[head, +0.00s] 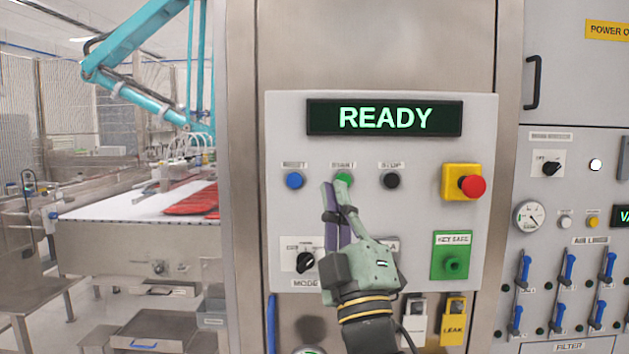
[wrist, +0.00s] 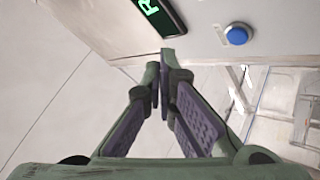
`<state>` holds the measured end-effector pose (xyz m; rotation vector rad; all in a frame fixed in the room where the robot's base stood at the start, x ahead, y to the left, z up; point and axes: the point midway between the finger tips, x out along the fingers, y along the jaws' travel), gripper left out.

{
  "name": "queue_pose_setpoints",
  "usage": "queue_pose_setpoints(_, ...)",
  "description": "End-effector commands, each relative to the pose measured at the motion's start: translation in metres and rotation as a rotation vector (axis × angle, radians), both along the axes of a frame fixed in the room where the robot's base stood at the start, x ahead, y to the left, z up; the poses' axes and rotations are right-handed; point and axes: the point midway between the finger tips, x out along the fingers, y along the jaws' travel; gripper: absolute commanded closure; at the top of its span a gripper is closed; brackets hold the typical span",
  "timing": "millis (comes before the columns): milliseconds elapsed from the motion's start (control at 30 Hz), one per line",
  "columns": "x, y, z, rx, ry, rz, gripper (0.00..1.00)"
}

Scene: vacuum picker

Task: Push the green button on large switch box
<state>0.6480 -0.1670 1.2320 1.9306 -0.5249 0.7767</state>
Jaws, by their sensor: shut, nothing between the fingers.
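The large switch box (head: 420,150) is a light grey panel with a READY display (head: 384,118). The green button (head: 344,179), under the START label, sits between a blue button (head: 294,180) and a black button (head: 391,181). My gripper (head: 333,187) is shut and empty, its fingertips just below and left of the green button in the head view, partly overlapping its lower edge. In the wrist view the fingertips (wrist: 163,56) are at the panel face, with the blue button (wrist: 237,35) to the right; the green button is hidden there. I cannot tell whether they touch it.
A red emergency button (head: 472,186) on a yellow base sticks out at the panel's right. A green key safe box (head: 452,256) is below it. A black mode knob (head: 306,262) lies left of my gripper. A conveyor table (head: 130,236) stands at the left.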

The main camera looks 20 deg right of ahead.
Motion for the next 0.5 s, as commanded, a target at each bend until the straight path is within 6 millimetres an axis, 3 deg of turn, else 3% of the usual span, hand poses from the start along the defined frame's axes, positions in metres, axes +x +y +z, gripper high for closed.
queue_pose_setpoints(100, -0.0024, -0.0104, -0.0005, -0.005, 0.008, -0.03, 1.0)
queue_pose_setpoints(500, -0.0001, -0.011, -0.0003, -0.005, 0.008, -0.03, 1.0)
